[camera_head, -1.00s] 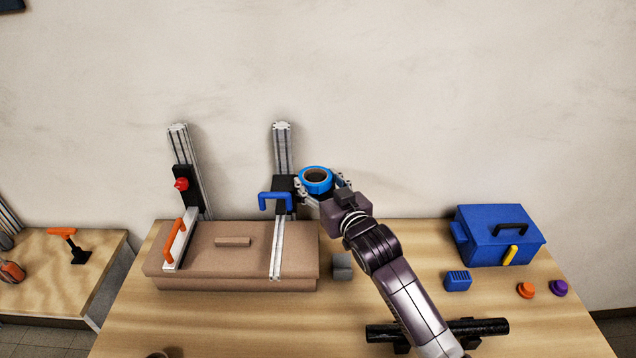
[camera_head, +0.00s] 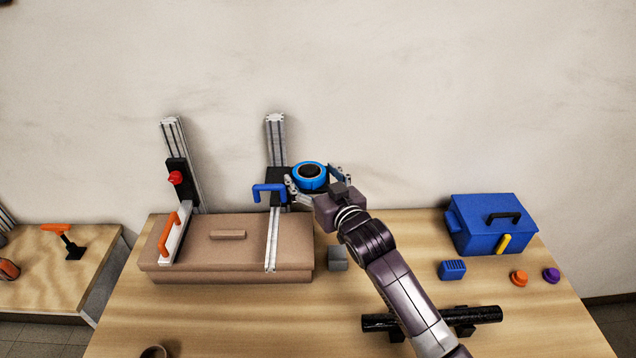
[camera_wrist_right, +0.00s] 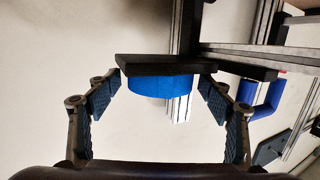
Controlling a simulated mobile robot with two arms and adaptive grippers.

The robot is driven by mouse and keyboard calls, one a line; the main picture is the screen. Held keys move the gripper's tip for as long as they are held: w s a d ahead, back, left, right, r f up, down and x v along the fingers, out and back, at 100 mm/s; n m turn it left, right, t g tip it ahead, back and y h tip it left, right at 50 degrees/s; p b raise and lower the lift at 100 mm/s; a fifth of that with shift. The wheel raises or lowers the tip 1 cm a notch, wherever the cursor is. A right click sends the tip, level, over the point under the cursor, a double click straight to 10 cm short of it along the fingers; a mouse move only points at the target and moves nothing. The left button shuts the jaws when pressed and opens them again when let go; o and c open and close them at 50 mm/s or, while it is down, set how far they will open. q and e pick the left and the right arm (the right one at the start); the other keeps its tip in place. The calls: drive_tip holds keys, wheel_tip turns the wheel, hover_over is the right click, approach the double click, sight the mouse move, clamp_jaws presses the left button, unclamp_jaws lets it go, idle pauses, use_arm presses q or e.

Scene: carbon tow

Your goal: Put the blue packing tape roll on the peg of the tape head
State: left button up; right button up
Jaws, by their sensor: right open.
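The blue packing tape roll (camera_head: 310,185) sits at the tape head (camera_head: 278,180), a black carriage with a blue handle (camera_head: 268,188) on an upright rail. A dark round part fills the roll's hole, so the roll appears to be around the peg. My right gripper (camera_head: 312,177) is open, its fingers on either side of the roll. In the right wrist view the fingers stand apart from the roll (camera_wrist_right: 160,87), with a gap on each side. A black plate (camera_wrist_right: 190,66) lies along the roll's edge and hides part of it. My left gripper is out of view.
A brown carton (camera_head: 190,255) stands under two rails, the other with a red knob (camera_head: 175,178) and orange handle (camera_head: 168,232). A grey block (camera_head: 338,259) and a black tube (camera_head: 482,315) are near my right arm. A blue toolbox (camera_head: 487,222) stands at right.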

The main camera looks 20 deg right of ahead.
drive_tip(key=shift+s, duration=0.35)
drive_tip(key=s+d+r+b, duration=0.1)
drive_tip(key=s+r+b, duration=0.1)
drive_tip(key=s, duration=0.9)
drive_tip(key=shift+d+b, duration=0.2)
drive_tip(key=shift+b, duration=0.1)
drive_tip(key=shift+f, duration=0.1)
